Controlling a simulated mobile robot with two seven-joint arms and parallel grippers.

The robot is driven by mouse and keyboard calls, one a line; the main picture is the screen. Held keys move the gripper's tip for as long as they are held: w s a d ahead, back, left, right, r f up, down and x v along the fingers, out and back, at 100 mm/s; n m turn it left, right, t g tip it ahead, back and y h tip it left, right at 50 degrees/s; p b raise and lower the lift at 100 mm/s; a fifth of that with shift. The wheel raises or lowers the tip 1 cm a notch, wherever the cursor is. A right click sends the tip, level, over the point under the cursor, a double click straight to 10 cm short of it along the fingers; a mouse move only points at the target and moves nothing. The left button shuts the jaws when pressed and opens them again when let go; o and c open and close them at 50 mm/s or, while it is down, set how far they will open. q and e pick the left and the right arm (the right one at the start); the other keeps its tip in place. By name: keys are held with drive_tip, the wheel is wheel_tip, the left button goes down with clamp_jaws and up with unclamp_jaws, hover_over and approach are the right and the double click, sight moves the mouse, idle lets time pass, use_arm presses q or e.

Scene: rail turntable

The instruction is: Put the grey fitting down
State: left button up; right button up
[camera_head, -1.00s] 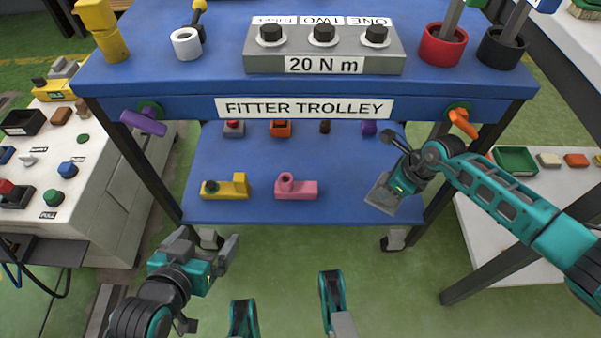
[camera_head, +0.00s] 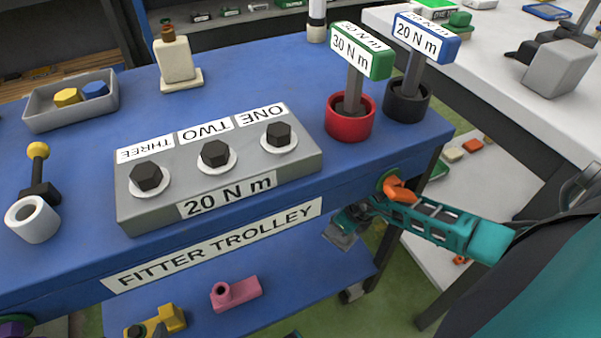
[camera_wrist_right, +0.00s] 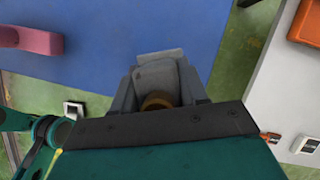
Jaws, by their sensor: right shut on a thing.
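My right gripper (camera_head: 342,232) is below the trolley's front edge, near its right end, beside the lower blue shelf (camera_head: 310,290). In the right wrist view, my right gripper (camera_wrist_right: 157,92) is shut on the grey fitting (camera_wrist_right: 158,72), with a brown round part showing at its near end. Blue shelf surface shows left of the fitting in that view and green floor lies beyond its right side. In the head view the fitting is small and hard to separate from the fingers. My left gripper is not clearly in view.
The lower shelf holds a pink fitting (camera_head: 236,291) and a yellow fitting (camera_head: 170,318). An orange handle (camera_head: 398,190) sticks out above my right arm. The trolley top (camera_head: 290,80) carries a grey bolt block (camera_head: 220,170), red cup (camera_head: 350,118) and black cup (camera_head: 407,102).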

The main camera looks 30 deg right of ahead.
wheel_tip(320, 180, down, 6)
drive_tip(key=b, duration=0.3)
drive_tip(key=shift+f, duration=0.45)
wheel_tip(320, 180, down, 2)
drive_tip(key=shift+f+b, duration=0.25)
drive_tip(key=shift+b, duration=0.7)
drive_tip(key=shift+w+f, duration=0.1)
drive_tip(key=shift+f, duration=0.25)
drive_tip(key=shift+r, duration=0.1)
drive_tip(key=o, duration=1.3)
drive_tip(key=shift+c, duration=0.2)
use_arm(q)
drive_tip(key=shift+w+d+f+h, duration=0.2)
drive_tip(key=shift+d+f, duration=0.2)
drive_tip(key=shift+f, duration=0.15)
drive_tip(key=shift+w+d+f+h, duration=0.2)
drive_tip(key=shift+d+f, duration=0.2)
drive_tip(key=shift+f, duration=0.15)
